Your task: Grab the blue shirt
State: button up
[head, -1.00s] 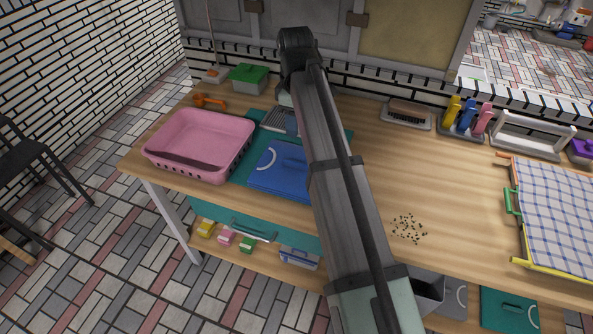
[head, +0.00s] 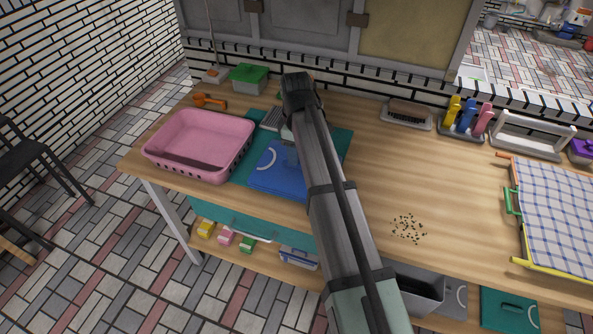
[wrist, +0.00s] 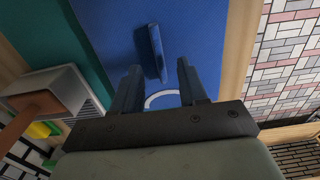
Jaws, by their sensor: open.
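The folded blue shirt (head: 272,182) lies flat on a teal mat (head: 336,140) on the wooden table, beside the pink basket. It has a white curved mark and a raised blue ridge. In the wrist view the shirt (wrist: 110,30) fills the top middle, and its upright ridge (wrist: 157,52) stands just ahead of the fingertips, lined up with the gap. My gripper (wrist: 160,78) is open and empty above the shirt. In the head view my arm hides part of the mat, and the gripper is mostly hidden over the shirt's far right part.
A pink basket (head: 165,137) stands left of the shirt. A grey ridged item with a brown handle (wrist: 50,98) is close to my gripper in the wrist view. A green-lidded box (head: 249,78) stands at the back. The table's middle right is mostly clear apart from small dark crumbs (head: 408,228).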

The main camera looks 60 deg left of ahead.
aim_at(296, 168)
jog(key=shift+f, duration=1.6)
grip_shut()
